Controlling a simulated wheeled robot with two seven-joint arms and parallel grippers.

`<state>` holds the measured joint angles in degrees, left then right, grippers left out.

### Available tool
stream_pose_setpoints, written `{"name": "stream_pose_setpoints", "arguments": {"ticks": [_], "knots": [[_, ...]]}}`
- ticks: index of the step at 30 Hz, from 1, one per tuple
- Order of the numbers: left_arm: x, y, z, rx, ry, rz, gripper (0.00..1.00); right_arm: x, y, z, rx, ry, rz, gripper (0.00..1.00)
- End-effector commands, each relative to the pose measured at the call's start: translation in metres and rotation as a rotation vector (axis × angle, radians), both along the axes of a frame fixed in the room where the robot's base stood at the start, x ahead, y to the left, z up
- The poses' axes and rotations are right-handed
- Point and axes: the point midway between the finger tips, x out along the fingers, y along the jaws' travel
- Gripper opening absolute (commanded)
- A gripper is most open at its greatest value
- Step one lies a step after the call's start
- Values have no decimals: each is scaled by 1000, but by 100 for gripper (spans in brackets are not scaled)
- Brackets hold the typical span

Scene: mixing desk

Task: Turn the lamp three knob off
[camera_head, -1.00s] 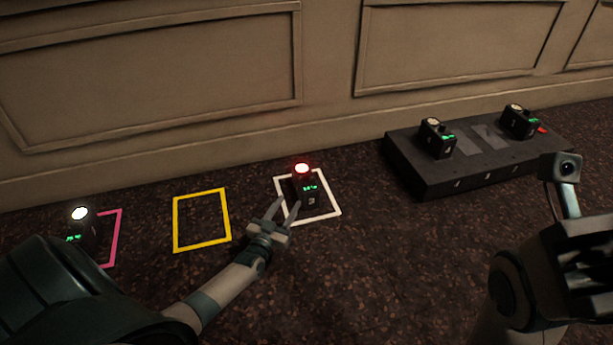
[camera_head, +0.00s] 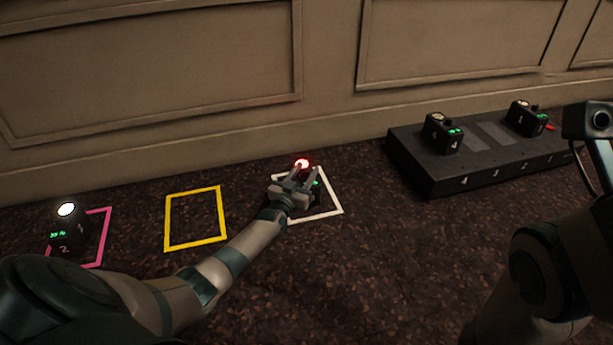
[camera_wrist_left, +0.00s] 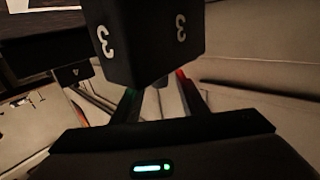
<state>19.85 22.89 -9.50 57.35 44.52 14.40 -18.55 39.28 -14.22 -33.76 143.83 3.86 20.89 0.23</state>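A lit white lamp marked 2 (camera_head: 66,228) stands in the pink outline (camera_head: 104,228) at the left. The yellow outline (camera_head: 222,215) is empty. A low dark platform (camera_head: 430,182) at the right holds lamp four (camera_head: 443,134) and another lamp (camera_head: 527,118). A panelled wall runs behind.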

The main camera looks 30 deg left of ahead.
Motion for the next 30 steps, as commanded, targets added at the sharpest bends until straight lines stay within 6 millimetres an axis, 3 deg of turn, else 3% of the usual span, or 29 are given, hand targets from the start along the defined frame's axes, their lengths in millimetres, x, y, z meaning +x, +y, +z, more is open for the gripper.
{"name": "stream_pose_setpoints", "arguments": {"ticks": [15, 20, 30], "knots": [[11, 2, 1, 1, 0, 0, 39, -3, -2, -1, 8, -11, 5, 31], [11, 2, 1, 0, 0, 0, 1, -3, -2, -1, 9, -10, 5, 31], [11, 2, 2, -3, 0, 14, 0, -3, -1, 1, 4, -11, 1, 31]]}}
